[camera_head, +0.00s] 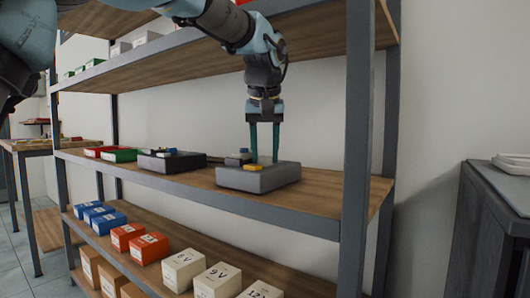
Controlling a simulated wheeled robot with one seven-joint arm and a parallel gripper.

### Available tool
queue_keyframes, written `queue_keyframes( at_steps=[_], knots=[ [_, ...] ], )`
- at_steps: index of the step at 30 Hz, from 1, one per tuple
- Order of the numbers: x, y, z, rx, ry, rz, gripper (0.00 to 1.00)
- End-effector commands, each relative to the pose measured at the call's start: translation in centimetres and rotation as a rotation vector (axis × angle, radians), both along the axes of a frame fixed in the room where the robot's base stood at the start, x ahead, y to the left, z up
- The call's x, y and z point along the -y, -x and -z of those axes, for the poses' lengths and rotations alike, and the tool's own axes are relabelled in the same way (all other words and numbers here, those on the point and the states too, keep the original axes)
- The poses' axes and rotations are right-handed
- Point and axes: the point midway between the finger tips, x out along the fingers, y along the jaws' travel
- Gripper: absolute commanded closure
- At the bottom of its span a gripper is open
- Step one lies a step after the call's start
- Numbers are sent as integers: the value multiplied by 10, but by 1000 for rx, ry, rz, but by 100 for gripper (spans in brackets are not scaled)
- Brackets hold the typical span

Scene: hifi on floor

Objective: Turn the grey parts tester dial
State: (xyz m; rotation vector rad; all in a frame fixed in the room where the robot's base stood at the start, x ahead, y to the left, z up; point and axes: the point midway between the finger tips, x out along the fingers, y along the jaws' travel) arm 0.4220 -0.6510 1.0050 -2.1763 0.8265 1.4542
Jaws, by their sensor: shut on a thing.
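The grey parts tester (262,180) is a low grey box on the wooden middle shelf, near the right upright. A yellow piece (253,168) shows on its top, and a small grey and blue part (238,158) stands at its back left. My gripper (265,158) points straight down over the tester, its two teal fingers reaching to the top at the back right. It is shut on the dial there; the dial itself is too small and covered to make out between the fingertips.
A darker box with a blue piece (171,162) stands left of the tester. Red and green trays (119,155) lie farther left. The upper shelf (200,68) hangs above, and a grey upright (357,130) stands close at right. Labelled boxes (184,270) fill the shelf below.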

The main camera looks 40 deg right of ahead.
Motion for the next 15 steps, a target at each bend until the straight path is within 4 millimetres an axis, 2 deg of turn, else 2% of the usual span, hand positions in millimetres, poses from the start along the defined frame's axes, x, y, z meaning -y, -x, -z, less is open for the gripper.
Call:
queue_keyframes(
  at_steps=[1,4,15],
  knots=[
    [0,0,0,0,0,0,89],
    [0,0,0,0,0,0,100],
    [-1,-1,-1,0,0,27,100]
  ],
)
